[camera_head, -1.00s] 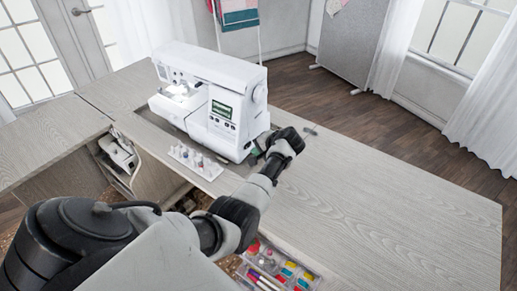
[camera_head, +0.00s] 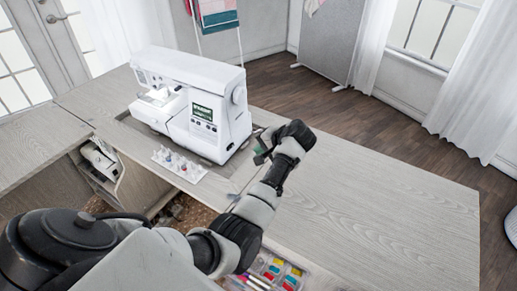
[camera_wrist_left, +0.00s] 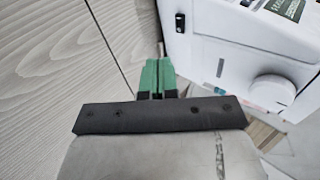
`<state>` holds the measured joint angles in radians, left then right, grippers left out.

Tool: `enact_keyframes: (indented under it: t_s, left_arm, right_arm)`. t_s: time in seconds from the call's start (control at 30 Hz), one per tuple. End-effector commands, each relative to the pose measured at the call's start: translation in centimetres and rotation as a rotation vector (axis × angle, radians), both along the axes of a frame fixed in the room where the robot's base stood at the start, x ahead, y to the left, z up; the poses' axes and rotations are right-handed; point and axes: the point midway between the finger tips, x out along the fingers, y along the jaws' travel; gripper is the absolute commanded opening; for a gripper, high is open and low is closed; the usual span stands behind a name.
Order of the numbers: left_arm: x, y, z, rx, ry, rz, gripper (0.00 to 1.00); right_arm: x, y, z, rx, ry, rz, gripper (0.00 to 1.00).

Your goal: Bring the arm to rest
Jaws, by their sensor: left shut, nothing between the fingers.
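My left arm comes in from the lower left of the head view and reaches over the cabinet top. Its gripper (camera_head: 262,150) is close to the right end of the white sewing machine (camera_head: 195,105), partly hidden by the wrist. In the left wrist view the green fingers (camera_wrist_left: 157,77) are together with nothing between them, and the wood top lies below. The machine's side with its round handwheel (camera_wrist_left: 273,95) shows just to the right of them. My right gripper is in neither view.
A white rack of thread spools (camera_head: 180,164) stands in front of the machine. An open drawer with coloured supplies (camera_head: 270,272) lies below my forearm. The wood cabinet top (camera_head: 380,205) is clear on the right.

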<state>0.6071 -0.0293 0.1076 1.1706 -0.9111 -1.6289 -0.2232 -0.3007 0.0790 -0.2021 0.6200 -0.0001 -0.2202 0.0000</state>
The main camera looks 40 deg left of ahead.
Motion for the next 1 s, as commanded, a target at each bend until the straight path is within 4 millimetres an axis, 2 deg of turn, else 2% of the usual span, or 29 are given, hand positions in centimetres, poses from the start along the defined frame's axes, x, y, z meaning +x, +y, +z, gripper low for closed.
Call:
enact_keyframes:
  t_s: [0.4, 0.53, 0.67, 0.8, 1.0]
  left_arm:
    - [-0.1, 0.0, -0.1, -0.002, -0.001, 0.000, 0.00]
    - [-1.6, -0.1, -1.6, -0.027, -0.018, -0.004, 0.00]
    - [-5.5, -0.9, -4.5, -0.099, -0.064, -0.023, 0.00]
    - [-11.3, -2.9, -7.1, -0.218, -0.125, -0.067, 0.00]
    - [-19.2, -6.9, -8.1, -0.407, -0.183, -0.146, 0.00]
  right_arm:
    - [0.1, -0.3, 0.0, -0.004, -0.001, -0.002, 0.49]
    - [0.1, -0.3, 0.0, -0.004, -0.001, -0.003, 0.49]
    - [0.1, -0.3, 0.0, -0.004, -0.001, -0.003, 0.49]
    - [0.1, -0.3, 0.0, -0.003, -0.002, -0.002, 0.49]
    - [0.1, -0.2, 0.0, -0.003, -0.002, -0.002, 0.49]
